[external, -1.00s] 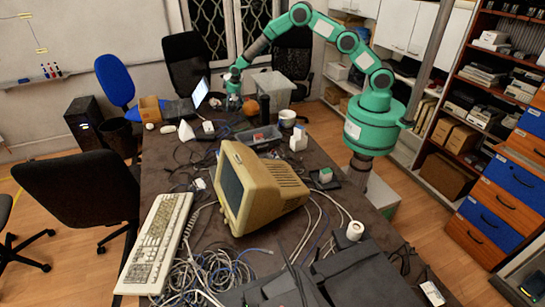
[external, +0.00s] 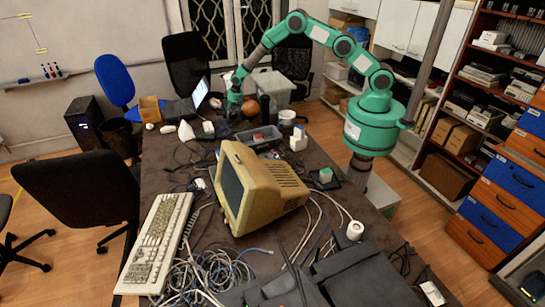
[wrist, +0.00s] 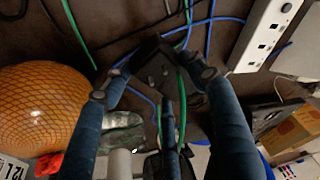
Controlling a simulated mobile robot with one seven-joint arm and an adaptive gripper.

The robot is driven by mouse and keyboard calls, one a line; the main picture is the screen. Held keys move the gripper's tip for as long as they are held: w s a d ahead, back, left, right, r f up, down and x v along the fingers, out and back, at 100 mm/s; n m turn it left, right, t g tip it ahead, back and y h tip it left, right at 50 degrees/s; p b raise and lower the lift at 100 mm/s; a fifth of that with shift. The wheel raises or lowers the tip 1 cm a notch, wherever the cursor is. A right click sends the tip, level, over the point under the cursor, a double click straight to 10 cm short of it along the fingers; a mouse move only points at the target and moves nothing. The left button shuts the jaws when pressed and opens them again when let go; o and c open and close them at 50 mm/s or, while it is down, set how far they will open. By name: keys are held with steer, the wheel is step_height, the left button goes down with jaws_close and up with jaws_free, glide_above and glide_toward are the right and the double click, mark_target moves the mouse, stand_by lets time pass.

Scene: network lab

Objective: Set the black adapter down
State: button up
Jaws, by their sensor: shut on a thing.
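The black adapter (wrist: 158,68) is a dark block with small holes on its face, between my fingertips in the wrist view. In the external view my gripper (external: 234,108) points down at the far end of the table (external: 178,165). The adapter cannot be made out there.
An orange netted ball (wrist: 45,105) lies left of my gripper in the wrist view, a white power strip (wrist: 265,32) at upper right. The external view shows a laptop (external: 198,95), a clear bin (external: 273,86) and a grey tray (external: 254,137) around the gripper.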

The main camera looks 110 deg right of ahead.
steer(key=shift+f, duration=1.85)
steer(key=shift+f, duration=0.1)
steer(key=o, duration=1.3)
steer(key=v, duration=1.2)
steer(key=shift+p, duration=0.3)
